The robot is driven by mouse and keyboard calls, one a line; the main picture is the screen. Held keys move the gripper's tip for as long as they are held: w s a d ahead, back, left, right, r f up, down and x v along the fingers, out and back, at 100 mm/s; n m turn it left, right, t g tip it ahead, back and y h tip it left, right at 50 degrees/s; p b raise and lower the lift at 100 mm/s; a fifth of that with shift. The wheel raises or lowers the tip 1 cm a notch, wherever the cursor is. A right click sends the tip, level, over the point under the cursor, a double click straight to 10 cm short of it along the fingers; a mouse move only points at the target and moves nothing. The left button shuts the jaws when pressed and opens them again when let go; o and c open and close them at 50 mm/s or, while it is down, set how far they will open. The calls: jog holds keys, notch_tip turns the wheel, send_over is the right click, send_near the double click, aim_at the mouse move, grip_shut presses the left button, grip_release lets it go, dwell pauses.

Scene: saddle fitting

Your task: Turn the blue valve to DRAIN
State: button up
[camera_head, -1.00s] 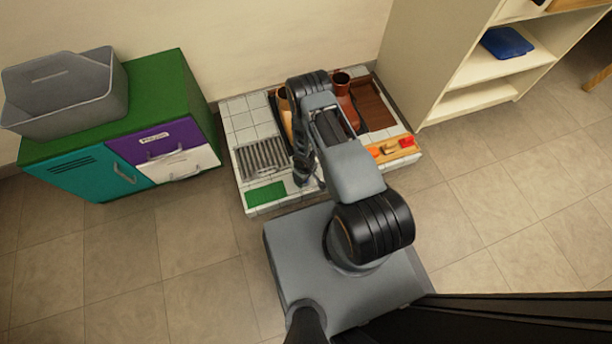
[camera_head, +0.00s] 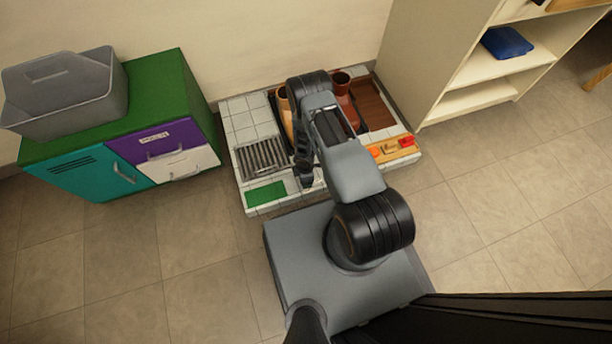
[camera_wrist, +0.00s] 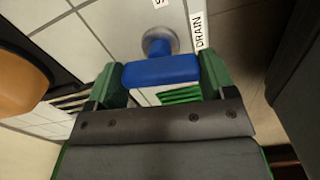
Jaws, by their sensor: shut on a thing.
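The blue valve (camera_wrist: 160,72) shows in the wrist view as a blue bar handle on a round silver base (camera_wrist: 160,42). My gripper (camera_wrist: 162,80) has its green fingers on either side of the handle and is shut on it. A white DRAIN label (camera_wrist: 199,30) lies on the tiles just right of the silver base. I cannot tell whether the handle points exactly at DRAIN. In the head view my gripper (camera_head: 306,180) is low at the front of the tiled platform (camera_head: 240,117), and the valve is hidden there.
The platform holds a metal grate (camera_head: 262,157), a green patch (camera_head: 266,194), brown boots (camera_head: 344,100) and a wooden strip with orange and red items (camera_head: 394,149). A cabinet (camera_head: 130,150) stands left and a shelf unit (camera_head: 480,75) right. An orange-brown rounded thing (camera_wrist: 20,80) is left in the wrist view.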

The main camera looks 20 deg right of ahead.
jog(key=shift+n, duration=0.7)
jog(key=o, duration=0.9)
jog(key=shift+r, duration=0.15)
notch_tip(320, 180, up, 14)
jog(key=p, duration=1.2)
jog(key=shift+f, duration=0.2)
